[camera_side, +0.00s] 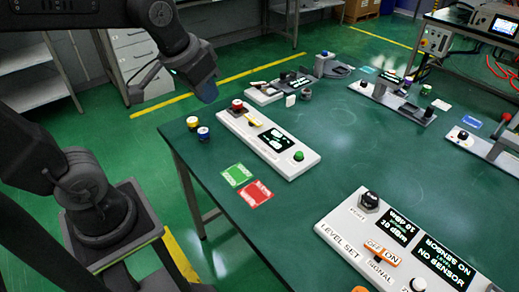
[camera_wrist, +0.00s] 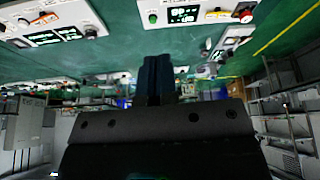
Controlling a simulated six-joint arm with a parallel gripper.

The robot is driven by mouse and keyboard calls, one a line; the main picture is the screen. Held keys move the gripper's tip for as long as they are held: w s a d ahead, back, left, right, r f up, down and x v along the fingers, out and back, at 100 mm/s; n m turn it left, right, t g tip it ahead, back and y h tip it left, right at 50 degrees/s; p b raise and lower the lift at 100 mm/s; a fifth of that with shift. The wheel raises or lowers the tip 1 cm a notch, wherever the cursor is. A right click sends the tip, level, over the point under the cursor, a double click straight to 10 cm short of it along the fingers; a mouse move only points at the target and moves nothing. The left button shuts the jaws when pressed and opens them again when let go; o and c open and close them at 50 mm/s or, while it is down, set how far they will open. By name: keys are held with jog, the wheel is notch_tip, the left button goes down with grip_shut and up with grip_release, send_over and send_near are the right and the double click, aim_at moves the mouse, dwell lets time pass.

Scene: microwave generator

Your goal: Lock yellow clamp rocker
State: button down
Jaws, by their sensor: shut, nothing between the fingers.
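The yellow clamp rocker (camera_side: 253,122) is a small yellow bar on a white control box (camera_side: 272,141). It lies between a red knob and a dark display. In the wrist view the rocker (camera_wrist: 217,13) is small and near the top edge, so its exact position is unclear. My gripper (camera_side: 207,93) is in the air at the table's far left edge, left of the box and apart from it. In the wrist view my gripper (camera_wrist: 158,60) shows its dark fingers together, with nothing between them.
Two small round cans (camera_side: 198,128) stand left of the box. Green (camera_side: 237,175) and red (camera_side: 256,194) cards lie in front of it. A large level-set box (camera_side: 385,248) stands at the lower right. The green table (camera_side: 360,150) is clear in the middle.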

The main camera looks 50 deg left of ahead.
jog(key=s+d+f+m+t, duration=0.1)
jog(key=s, duration=0.5)
jog(key=shift+d+f, duration=0.3)
jog(key=shift+f, duration=0.05)
jog(key=w+a+r+m+g, duration=0.15)
jog(key=w+a+m, duration=0.35)
jog(key=w, duration=0.5)
jog(key=w+a+m+g, duration=0.2)
jog(key=w+a+m, duration=0.25)
jog(key=w, duration=0.45)
jog(key=w+a+f+m+g, duration=0.2)
jog(key=w+a+f+m, duration=0.6)
jog(key=w+a+f, duration=0.3)
jog(key=a+f, duration=0.1)
jog(key=a, duration=0.3)
jog(key=shift+w+f, duration=0.25)
jog(key=shift+w, duration=0.1)
jog(key=shift+m, duration=0.25)
